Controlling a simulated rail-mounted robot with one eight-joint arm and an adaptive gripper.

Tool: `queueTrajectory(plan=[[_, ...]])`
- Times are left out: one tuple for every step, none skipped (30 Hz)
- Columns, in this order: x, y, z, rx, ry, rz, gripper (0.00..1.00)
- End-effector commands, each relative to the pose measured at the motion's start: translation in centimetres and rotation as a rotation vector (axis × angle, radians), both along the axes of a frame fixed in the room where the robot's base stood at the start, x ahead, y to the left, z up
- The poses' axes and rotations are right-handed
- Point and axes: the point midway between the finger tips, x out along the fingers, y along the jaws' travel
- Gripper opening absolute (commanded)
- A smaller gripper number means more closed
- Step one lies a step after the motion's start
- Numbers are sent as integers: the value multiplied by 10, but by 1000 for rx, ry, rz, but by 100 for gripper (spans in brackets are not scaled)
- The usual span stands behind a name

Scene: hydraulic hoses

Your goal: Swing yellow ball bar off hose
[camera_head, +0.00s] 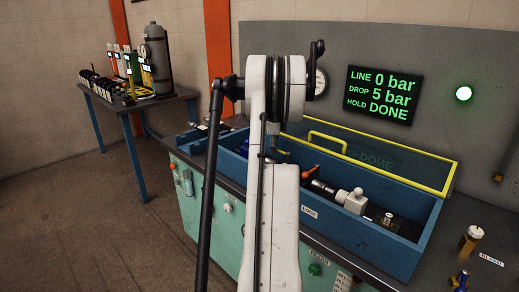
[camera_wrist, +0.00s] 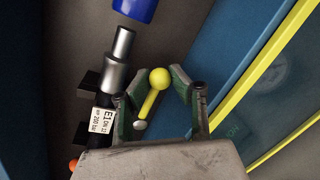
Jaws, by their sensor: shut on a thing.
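The yellow ball bar (camera_wrist: 150,104), a short yellow rod with a round ball end, is between the fingers of my gripper (camera_wrist: 161,88) in the wrist view. My gripper is shut on it, with its ball near the fingertips. The hose (camera_wrist: 100,121) lies just left of it, with a grey metal end fitting (camera_wrist: 118,62) and a white label starting "E1". Whether the bar touches the hose I cannot tell. In the head view my arm hides the gripper and the bar.
A long blue trough (camera_head: 313,211) holds fittings, with its yellow-framed clear lid (camera_head: 390,158) raised behind. A blue cylinder (camera_wrist: 135,8) faces the hose end. The display (camera_head: 381,95) reads line 0 bar, drop 5 bar, hold done. A green lamp (camera_head: 463,93) is lit.

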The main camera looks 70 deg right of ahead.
Motion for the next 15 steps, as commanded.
queueTrajectory(plan=[[-4, -2, 1, -2, 0, -12, 0], [-6, -3, 1, -2, 0, -17, 0], [-8, -4, 1, -2, 0, -24, 0], [-9, -4, 1, -2, 1, -27, 0], [-10, -4, 1, -2, 0, -29, 0], [-10, -4, 1, -2, 1, -30, 0], [-11, -4, 1, -2, 1, -31, 0], [-11, -5, 1, -2, 1, -31, 0], [-11, -5, 1, -2, 1, -31, 0], [-11, -5, 1, -2, 1, -31, 0], [-11, -5, 1, -2, 1, -31, 0], [-11, -5, 1, -2, 1, -31, 0], [-11, -5, 1, -2, 1, -31, 0], [-11, -5, 1, -2, 1, -31, 0], [-11, -5, 1, -2, 1, -31, 0]])
